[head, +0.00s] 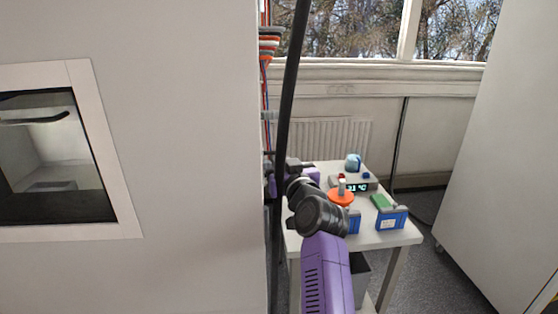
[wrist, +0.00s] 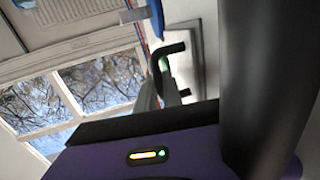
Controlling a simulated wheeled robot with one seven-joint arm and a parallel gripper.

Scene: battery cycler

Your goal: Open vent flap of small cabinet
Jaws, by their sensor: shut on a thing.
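In the wrist view, a pale panel with a dark grey frame (wrist: 197,50) carries a bent black handle (wrist: 167,52). I take this panel to be the vent flap, but the view is tight and tilted. My gripper (wrist: 166,88) is shut on the black handle; the grip itself is partly hidden by my wrist. In the head view, my purple arm reaches forward and bends left at its dark joints. My gripper's end is hidden there behind the black pole and the edge of the big white cabinet (head: 180,160). Whether the flap stands open cannot be told.
The white cabinet fills the left, with a framed recess (head: 40,150). A black vertical pole (head: 289,90) stands close to my arm. A white table (head: 385,240) holds blue boxes (head: 391,218), a digital display (head: 351,185) and an orange disc (head: 340,197). Another pale cabinet (head: 505,150) stands right.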

